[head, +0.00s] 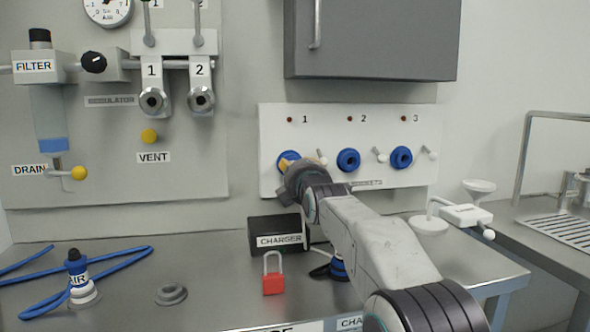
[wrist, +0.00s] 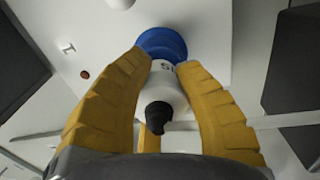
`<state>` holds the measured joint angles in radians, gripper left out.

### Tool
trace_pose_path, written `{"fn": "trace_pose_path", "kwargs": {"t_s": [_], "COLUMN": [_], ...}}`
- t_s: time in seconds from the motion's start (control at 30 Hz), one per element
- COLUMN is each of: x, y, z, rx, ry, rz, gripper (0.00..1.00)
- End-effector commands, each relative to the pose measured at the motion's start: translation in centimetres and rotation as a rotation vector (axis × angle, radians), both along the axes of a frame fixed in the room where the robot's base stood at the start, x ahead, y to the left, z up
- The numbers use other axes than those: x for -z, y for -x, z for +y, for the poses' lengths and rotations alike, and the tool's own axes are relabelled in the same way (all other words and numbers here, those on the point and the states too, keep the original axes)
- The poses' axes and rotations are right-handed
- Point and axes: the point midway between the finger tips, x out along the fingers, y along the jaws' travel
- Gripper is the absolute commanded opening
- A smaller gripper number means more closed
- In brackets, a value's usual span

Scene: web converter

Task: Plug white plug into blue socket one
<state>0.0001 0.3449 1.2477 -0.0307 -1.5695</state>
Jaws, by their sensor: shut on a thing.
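My gripper (head: 293,165) is at the white socket panel, in front of blue socket one (head: 281,157). In the wrist view, the yellow fingers of my gripper (wrist: 166,72) are closed on both sides of the white plug (wrist: 165,88). The plug has a black cable end facing my wrist, and its front points at the blue socket (wrist: 161,42). The plug's front meets or overlaps the blue ring in that view; how deep it sits cannot be told. In the head view the plug is hidden by my gripper.
Blue sockets two (head: 348,160) and three (head: 401,157) are to the right, with small white levers beside them. Below are a black charger (head: 276,234), a red padlock (head: 273,283) and a blue-banded plug (head: 338,267). A grey cabinet (head: 372,40) hangs above.

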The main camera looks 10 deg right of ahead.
Motion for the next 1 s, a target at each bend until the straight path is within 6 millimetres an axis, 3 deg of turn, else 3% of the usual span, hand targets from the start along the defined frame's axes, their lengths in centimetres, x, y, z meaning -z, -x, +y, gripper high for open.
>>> {"fn": "trace_pose_path", "kwargs": {"t_s": [0.87, 0.9, 1.0], "x": [-0.09, -0.09, -0.08], "y": [-1.01, -1.01, -1.01], "z": [0.0, 0.0, 0.0], "rx": [0.0, 0.0, 0.0], "ry": [0.0, 0.0, 0.0], "rz": [-0.002, -0.002, -0.002], "gripper": [0.0, 0.32, 0.4]}}
